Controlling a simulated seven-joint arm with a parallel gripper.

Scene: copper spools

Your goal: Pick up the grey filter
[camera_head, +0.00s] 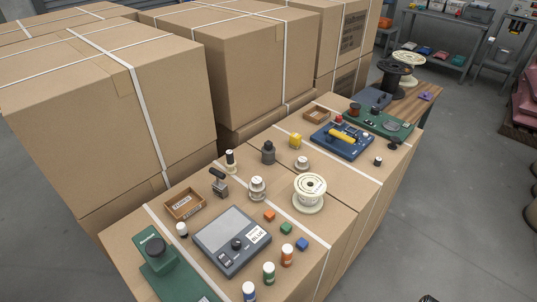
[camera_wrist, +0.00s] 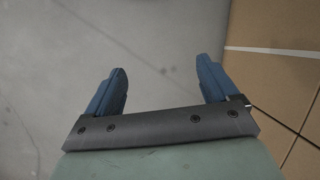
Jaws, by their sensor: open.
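A dark grey cylinder with a narrower top (camera_head: 268,153) stands upright on the cardboard box top, near its middle, in the head view. It looks like the grey filter, but it is too small to be certain. My gripper (camera_wrist: 162,74) shows in the wrist view, with its two blue fingers wide apart and nothing between them. It is over bare grey floor, with a cardboard box edge at the right. The filter is not in the wrist view. A small dark piece at the bottom edge of the head view is too cut off to identify.
A grey scale (camera_head: 226,233) and wooden tray (camera_head: 184,204) lie nearer. Tall strapped boxes (camera_head: 150,90) rise behind.

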